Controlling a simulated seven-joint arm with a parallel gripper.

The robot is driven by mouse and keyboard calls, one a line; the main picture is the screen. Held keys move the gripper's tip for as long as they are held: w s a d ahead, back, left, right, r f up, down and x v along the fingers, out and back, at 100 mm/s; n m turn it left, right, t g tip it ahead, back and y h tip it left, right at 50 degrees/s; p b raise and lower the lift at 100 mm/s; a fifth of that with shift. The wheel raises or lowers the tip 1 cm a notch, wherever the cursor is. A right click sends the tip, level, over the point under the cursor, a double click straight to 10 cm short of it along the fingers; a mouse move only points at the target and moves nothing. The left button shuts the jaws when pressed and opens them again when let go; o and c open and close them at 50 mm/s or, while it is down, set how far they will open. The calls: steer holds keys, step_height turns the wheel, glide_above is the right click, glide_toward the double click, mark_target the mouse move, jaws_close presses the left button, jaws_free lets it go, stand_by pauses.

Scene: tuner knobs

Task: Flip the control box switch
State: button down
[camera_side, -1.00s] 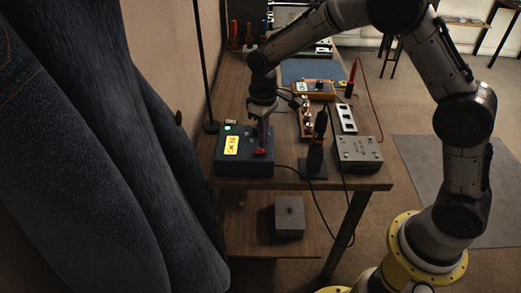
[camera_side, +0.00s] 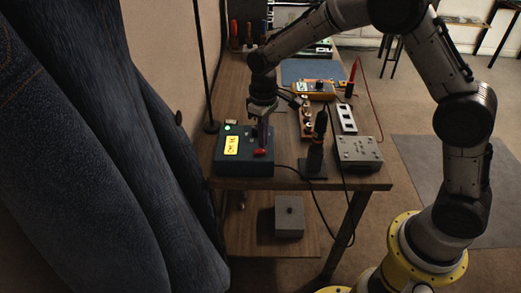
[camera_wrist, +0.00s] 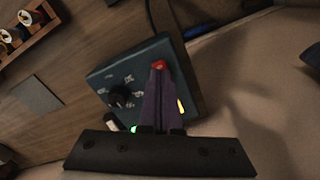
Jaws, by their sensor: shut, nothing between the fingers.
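The control box (camera_side: 232,167) is a dark teal box with a yellow label (camera_side: 231,145) at the near left end of the bench. In the wrist view the box (camera_wrist: 104,77) shows a round black knob (camera_wrist: 120,97) with markings around it and a green light (camera_wrist: 134,129). A red switch (camera_side: 260,152) sits on its top; its red tip (camera_wrist: 159,65) shows just past my fingertips in the wrist view. My gripper (camera_side: 263,143) is shut and empty, pointing down right at the red switch. I cannot tell whether the fingers touch it, and they hide part of it.
A soldering iron in its stand (camera_side: 315,157) and a grey metal box (camera_side: 358,152) stand to the right. A black cable hangs over the bench's front edge.

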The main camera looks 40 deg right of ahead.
steer(key=shift+f, duration=1.15)
stand_by(0.6)
steer(key=shift+r, duration=3.55)
step_height(320, 180, up, 6)
steer(key=t, duration=0.1)
glide_above(263, 151)
steer(key=d, duration=0.1)
steer(key=s+d+r+m+t, duration=0.1)
steer(key=s+d+r+t, duration=0.2)
steer(key=s+r, duration=0.75)
steer(key=s+d+f+m, duration=0.1)
steer(key=s+f, duration=0.1)
steer(key=s, duration=0.7)
steer(key=s+d+f+m+t, duration=0.1)
steer(key=s+f, duration=0.2)
steer(key=s, duration=0.6)
steer(key=shift+s+t, duration=0.25)
steer(key=shift+t, duration=0.05)
